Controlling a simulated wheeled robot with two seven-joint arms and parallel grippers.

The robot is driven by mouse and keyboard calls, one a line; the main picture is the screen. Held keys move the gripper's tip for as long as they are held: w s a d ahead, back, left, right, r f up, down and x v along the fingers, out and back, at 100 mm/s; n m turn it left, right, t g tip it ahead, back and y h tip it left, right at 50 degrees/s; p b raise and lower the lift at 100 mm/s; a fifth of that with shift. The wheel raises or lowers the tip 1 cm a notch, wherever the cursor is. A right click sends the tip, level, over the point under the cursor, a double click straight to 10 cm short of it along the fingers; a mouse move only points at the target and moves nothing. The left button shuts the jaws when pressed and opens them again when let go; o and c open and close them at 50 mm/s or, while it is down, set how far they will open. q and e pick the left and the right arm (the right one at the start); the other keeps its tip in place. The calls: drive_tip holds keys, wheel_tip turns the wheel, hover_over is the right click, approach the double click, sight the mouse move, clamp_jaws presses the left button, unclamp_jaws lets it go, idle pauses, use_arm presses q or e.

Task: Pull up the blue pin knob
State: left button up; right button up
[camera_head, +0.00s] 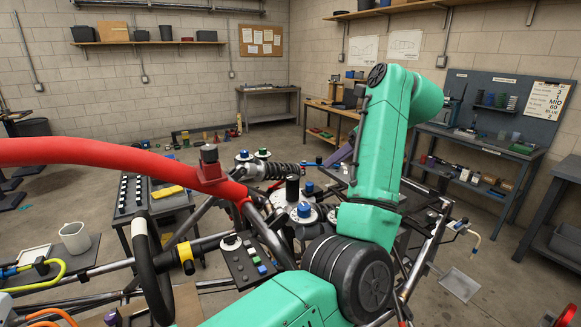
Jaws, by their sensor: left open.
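A blue knob (304,209) stands upright on a round white disc in the middle of the tube chassis (216,285). A second blue knob (243,154) sits on a white disc farther back. A smaller blue piece (309,187) is just behind the middle one. I cannot tell which is the pin knob. My green arm rises from the bottom centre and bends upward right of the middle knob. My left gripper is open and mostly hidden by the arm; I see no knob held in it. My right gripper is out of view.
A thick red tube (105,155) crosses from the left, ending beside the knobs. A coil spring (280,171) lies behind them. A button panel (247,262) is in front. A cart with a yellow item (167,192) stands left. Workbenches line the back and right walls.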

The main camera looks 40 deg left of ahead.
sight(309, 183)
use_arm(q)
drive_tip(key=p+x, duration=0.2)
drive_tip(key=x, duration=0.4)
drive_tip(key=p+x, duration=0.2)
drive_tip(key=x, duration=0.4)
drive_tip(key=shift+s+d+f, duration=0.1)
drive_tip(key=shift+f, duration=0.25)
drive_tip(key=shift+d+f, duration=0.1)
drive_tip(key=shift+d, duration=0.25)
drive_tip(key=shift+a, duration=0.15)
clamp_jaws()
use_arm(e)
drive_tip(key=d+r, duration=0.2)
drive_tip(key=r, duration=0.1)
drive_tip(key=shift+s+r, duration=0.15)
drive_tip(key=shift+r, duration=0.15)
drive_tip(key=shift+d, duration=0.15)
